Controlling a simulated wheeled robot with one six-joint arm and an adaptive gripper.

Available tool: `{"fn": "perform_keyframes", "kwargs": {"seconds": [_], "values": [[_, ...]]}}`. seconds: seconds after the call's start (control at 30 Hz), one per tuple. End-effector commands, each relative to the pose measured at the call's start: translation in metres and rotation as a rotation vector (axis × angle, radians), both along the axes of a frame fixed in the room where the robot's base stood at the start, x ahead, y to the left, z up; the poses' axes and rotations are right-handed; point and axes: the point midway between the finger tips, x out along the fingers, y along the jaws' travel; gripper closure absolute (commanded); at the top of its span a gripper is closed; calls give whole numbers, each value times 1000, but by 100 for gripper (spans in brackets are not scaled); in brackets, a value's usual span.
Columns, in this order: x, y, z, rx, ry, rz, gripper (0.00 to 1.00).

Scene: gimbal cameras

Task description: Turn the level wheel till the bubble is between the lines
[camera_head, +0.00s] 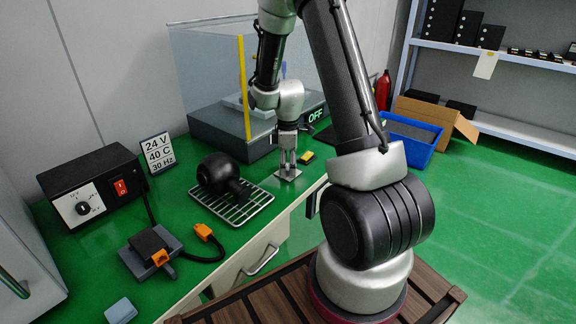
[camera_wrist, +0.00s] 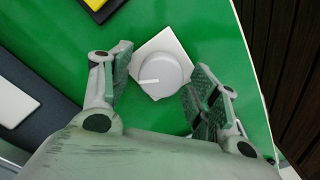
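The wheel is a pale grey round knob (camera_wrist: 167,72) on a white square plate (camera_wrist: 179,43), with a white pointer line facing left in the wrist view. In the head view the plate (camera_head: 289,177) lies on the green bench below my gripper (camera_head: 288,166), which mostly hides the knob. In the wrist view my gripper (camera_wrist: 160,70) has its fingers apart on either side of the knob. The left finger shows a gap to it; the right finger is very close, and I cannot tell if it touches. No bubble or lines can be made out.
A glass-sided case (camera_head: 205,75) with an OFF display (camera_head: 315,116) stands behind my gripper. A small yellow-and-black item (camera_head: 306,157) lies close by. A wire rack (camera_head: 243,211) with a black tool (camera_head: 221,177) is to the left. The bench edge is close on the right.

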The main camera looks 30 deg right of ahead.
Motion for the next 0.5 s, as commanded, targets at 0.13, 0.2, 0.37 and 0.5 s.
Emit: {"fn": "perform_keyframes", "kwargs": {"seconds": [0.13, 0.2, 0.37, 0.5], "values": [[0, 0, 0, 1, 1, 0, 36], [-1, 0, 0, 0, 1, 0, 36], [0, 0, 6, 0, -1, -1, 36], [1, 0, 29, 0, -4, -1, 36]]}}
